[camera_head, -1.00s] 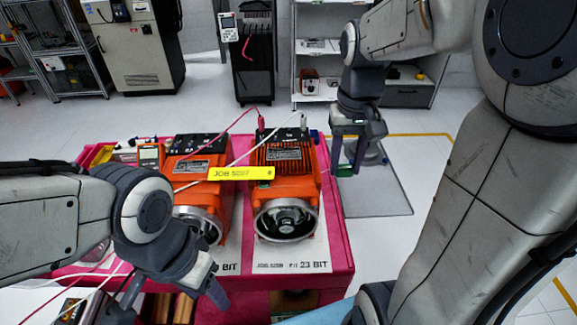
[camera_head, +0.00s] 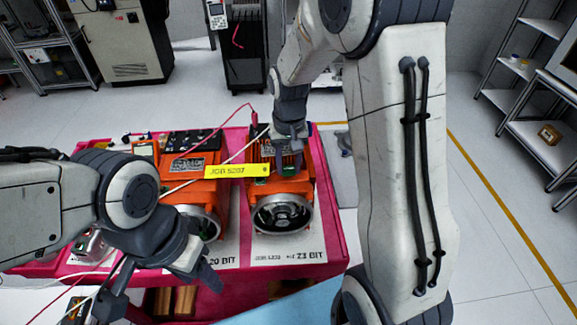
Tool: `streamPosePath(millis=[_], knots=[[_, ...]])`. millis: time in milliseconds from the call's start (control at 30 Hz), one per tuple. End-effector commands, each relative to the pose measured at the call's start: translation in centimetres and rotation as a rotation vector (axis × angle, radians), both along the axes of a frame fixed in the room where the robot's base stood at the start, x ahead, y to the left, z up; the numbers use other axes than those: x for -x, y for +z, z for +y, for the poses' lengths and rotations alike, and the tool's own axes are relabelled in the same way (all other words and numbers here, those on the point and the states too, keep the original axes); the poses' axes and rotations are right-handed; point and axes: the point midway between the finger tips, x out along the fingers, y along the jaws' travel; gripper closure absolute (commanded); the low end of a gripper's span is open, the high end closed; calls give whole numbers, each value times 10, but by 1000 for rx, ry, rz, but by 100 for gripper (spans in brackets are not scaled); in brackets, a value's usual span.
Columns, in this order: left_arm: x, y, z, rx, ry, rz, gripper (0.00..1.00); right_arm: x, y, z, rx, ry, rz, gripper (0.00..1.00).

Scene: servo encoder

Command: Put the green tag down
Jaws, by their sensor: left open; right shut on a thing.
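My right gripper (camera_head: 288,164) points down over the right orange servo unit (camera_head: 308,188). It is shut on the green tag (camera_head: 287,173), of which only a small green bit shows between the fingers. I cannot tell whether the tag touches the unit. My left gripper (camera_head: 160,290) is open and empty at the front left of the pink table, in front of the left orange servo unit (camera_head: 203,196).
The pink table (camera_head: 335,262) carries both units, with white printed sheets reading 20 BIT and 23 BIT (camera_head: 290,252) at their front. Red and white leads cross the units.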

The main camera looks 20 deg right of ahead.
Motion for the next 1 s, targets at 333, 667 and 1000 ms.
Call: streamPosePath(millis=[333,667,1000], knots=[[0,5,0,0,0,0,47,0,-17,1,0,2,-1,100],[0,3,0,0,0,0,47,0,-21,1,0,2,0,29],[0,7,0,0,0,0,47,0,-15,0,0,2,-1,29]])
